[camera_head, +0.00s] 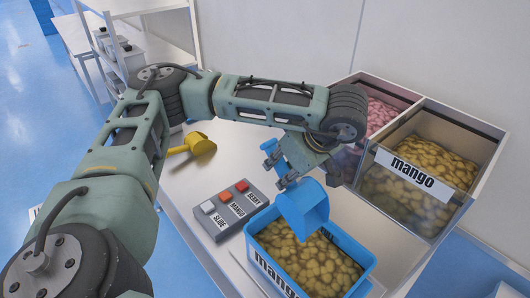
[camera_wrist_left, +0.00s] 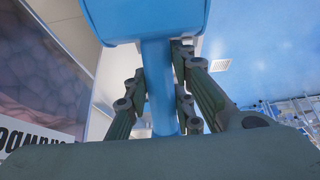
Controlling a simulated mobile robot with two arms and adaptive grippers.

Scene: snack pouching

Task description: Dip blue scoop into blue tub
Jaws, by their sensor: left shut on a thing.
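My left gripper (camera_head: 282,172) is shut on the handle of the blue scoop (camera_head: 306,207). In the left wrist view the scoop's blue handle (camera_wrist_left: 160,85) stands between the fingers. The scoop's bowl hangs at the far-left part of the blue tub (camera_head: 368,266), overlapping its rim in the picture; I cannot tell whether it touches the contents. The tub holds yellow-brown mango pieces (camera_head: 315,262) and has a white mango label. My right gripper does not show.
A clear bin labelled mango (camera_head: 412,210) and a bin of pink pieces (camera_head: 380,112) stand at the right. A grey button box (camera_head: 230,208) sits left of the tub. A yellow scoop (camera_head: 196,144) lies on the white table (camera_head: 185,185) at the back left.

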